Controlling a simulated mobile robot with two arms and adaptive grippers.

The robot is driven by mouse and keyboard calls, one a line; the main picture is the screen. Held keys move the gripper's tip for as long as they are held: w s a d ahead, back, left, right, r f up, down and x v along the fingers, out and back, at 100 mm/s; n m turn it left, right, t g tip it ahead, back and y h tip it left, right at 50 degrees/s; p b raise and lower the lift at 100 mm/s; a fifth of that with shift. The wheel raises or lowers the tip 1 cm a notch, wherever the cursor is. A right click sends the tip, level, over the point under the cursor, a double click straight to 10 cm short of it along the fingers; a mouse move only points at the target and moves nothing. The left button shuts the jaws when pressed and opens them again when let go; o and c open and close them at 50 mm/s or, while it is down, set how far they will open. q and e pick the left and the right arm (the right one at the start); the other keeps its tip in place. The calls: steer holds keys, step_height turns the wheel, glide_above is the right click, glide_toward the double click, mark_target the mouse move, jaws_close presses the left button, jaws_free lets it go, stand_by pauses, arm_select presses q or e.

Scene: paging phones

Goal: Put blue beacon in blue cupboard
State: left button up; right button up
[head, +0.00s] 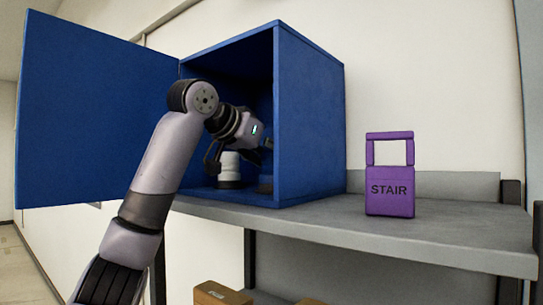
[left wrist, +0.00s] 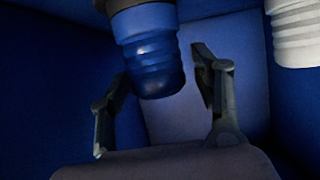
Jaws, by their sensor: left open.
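The blue cupboard (head: 312,125) stands on a grey shelf with its door (head: 95,110) swung open to the left. My left gripper (head: 240,152) is inside the cupboard, with its fingers spread. The blue beacon (left wrist: 150,55) shows in the left wrist view between the open fingers (left wrist: 163,70), with its dark base at the top of that picture. I cannot tell whether a finger touches it. My right gripper is not in view.
A white beacon (head: 230,166) stands in the cupboard beside the blue one and also shows in the left wrist view (left wrist: 296,35). A purple block marked STAIR (head: 390,188) stands on the grey shelf (head: 440,236) to the right. Cardboard boxes (head: 222,294) sit below.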

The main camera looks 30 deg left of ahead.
arm_select(q)
steer(key=shift+s+r, duration=0.1)
steer(key=shift+s, duration=0.1)
steer(key=b+v, duration=0.2)
steer(key=v, duration=0.9)
steer(key=shift+s+b, duration=0.25)
steer(key=shift+b, duration=0.1)
